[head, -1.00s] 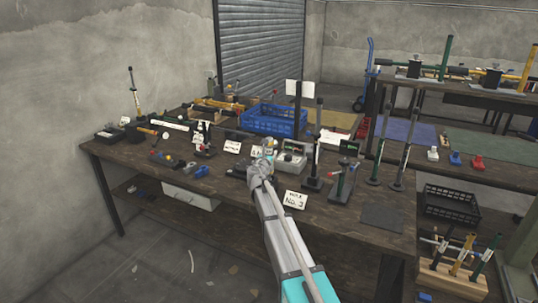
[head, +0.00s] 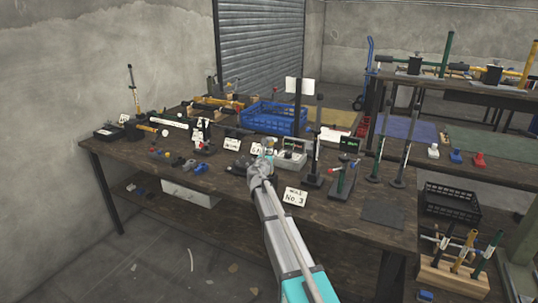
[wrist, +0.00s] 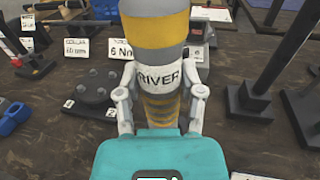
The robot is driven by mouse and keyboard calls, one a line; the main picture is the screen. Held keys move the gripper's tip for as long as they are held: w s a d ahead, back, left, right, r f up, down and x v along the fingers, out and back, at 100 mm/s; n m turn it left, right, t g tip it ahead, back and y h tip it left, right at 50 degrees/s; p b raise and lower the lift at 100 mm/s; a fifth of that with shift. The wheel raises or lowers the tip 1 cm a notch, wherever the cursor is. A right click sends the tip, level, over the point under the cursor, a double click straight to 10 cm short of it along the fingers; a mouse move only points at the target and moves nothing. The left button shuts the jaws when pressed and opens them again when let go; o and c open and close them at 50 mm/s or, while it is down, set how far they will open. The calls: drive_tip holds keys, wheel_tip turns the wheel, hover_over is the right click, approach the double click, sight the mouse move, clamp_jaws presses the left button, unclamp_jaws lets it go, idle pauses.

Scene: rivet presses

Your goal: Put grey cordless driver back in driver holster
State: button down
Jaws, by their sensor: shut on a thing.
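My gripper (wrist: 160,100) is shut on a grey and yellow cylinder, which I take to be the grey cordless driver (wrist: 155,32). The cylinder has a white band reading "RIVER" between my fingers, and a yellow and grey striped part shows below the band. It points away from my palm, and its far end is cut off by the top of the wrist view. In the head view, my gripper (head: 265,162) is over the front middle of the workbench, with little of the driver showing. I cannot pick out the driver holster in either view.
A black round plate with studs (wrist: 98,88) is left of my gripper. Black-based lever presses (wrist: 255,90) stand close on the right. A blue crate (head: 275,120) is behind, and a "No. 3" card (head: 294,197) stands at the front. A dark mat (head: 382,218) lies clear at right.

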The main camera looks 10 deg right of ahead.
drive_tip(key=shift+f+b, duration=0.7)
drive_tip(key=shift+f, duration=0.05)
drive_tip(key=shift+c, duration=0.7)
unclamp_jaws()
drive_tip(key=shift+s, duration=0.15)
drive_tip(key=v, duration=1.2)
